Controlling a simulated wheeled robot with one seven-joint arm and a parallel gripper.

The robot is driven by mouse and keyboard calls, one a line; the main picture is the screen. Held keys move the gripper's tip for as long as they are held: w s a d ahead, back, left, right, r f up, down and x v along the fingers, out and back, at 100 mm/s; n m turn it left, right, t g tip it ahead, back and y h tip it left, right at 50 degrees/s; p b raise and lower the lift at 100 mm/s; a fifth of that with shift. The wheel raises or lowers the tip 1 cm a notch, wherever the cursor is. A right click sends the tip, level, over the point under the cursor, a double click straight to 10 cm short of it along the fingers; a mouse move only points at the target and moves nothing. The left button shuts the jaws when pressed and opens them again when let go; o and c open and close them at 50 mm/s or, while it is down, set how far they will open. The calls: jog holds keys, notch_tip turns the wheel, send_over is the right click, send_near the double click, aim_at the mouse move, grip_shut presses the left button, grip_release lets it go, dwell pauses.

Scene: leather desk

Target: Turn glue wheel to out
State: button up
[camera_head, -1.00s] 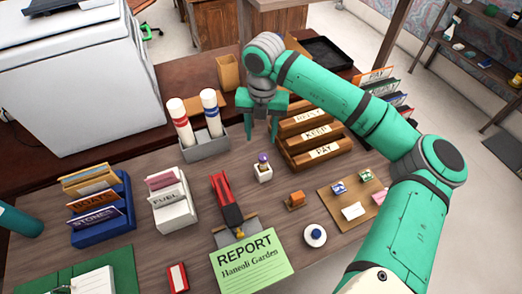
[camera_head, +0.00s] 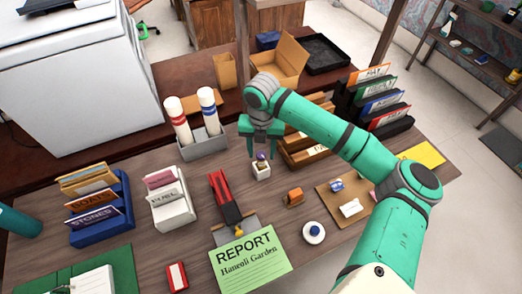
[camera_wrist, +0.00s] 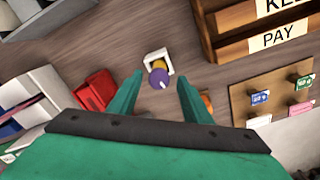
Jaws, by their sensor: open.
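The glue stick, with a purple wheel (camera_head: 261,157) on it, sits in a small white holder (camera_head: 262,172) on the desk. In the wrist view the purple wheel (camera_wrist: 159,77) shows beside a yellow part, in front of the white holder (camera_wrist: 156,57). My gripper (camera_head: 261,142) is open and empty, just above the glue. In the wrist view the wheel lies between the lines of my two fingertips (camera_wrist: 160,80), apparently beyond them. I cannot tell the exact gap, and no mark on the wheel is readable.
A grey holder with two capped tubes (camera_head: 205,147) stands behind left. Wooden letter trays (camera_head: 305,155) stand close on the right. A red stapler-like tool (camera_head: 225,198) and a green report sheet (camera_head: 250,263) lie in front. An orange block (camera_head: 295,196) is front right.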

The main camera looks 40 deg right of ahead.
jog(key=shift+w, duration=0.1)
jog(key=c, duration=1.1)
